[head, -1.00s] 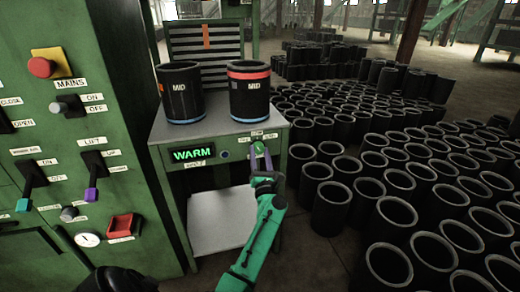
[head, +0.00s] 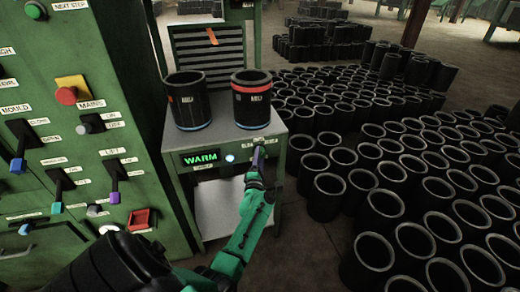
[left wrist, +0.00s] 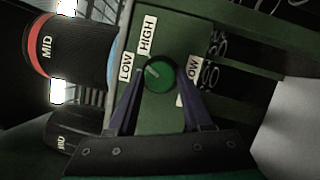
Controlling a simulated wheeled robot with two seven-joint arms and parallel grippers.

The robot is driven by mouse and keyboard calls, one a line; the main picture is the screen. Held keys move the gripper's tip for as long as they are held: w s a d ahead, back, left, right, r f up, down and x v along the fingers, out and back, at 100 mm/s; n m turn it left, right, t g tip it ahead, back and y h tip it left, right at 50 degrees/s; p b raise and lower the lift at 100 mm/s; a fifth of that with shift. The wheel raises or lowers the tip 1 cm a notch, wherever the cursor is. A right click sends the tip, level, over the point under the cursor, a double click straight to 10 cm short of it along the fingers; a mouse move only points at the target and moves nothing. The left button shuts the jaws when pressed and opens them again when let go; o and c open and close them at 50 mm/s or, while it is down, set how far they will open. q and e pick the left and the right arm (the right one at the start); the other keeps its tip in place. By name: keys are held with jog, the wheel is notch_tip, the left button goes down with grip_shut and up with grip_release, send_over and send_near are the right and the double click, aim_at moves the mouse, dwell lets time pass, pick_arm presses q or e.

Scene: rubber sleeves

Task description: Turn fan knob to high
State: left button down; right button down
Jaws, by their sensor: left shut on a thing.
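The fan knob (left wrist: 160,75) is a round green knob with a light pointer mark, on the green front of a small cabinet (head: 212,180). In the left wrist view its mark points up and left, roughly between a LOW label (left wrist: 126,68) and the HIGH label (left wrist: 147,37). Another label, partly hidden, lies on its right. My left gripper (head: 259,153) has its purple fingers on both sides of the knob and is shut on it. In the head view the gripper hides the knob. My right gripper is not in view.
A lit WARM display (head: 201,158) and a bright round light (head: 230,158) are left of the knob. Two black MID sleeves (head: 187,100) (head: 251,98) stand on top. A green control panel (head: 85,150) is at left; many black sleeves (head: 390,210) crowd the right floor.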

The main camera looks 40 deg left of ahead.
pick_arm(q)
jog(key=shift+r+m+g+h+p, duration=0.1)
jog(key=shift+m+g+h+p, duration=0.4)
jog(key=shift+m+p, duration=1.55)
jog(key=shift+c, duration=1.6)
grip_release()
jog(key=p+v, duration=0.6)
jog(key=v, duration=0.8)
jog(key=shift+s+p, duration=0.3)
jog(key=shift+p, duration=0.05)
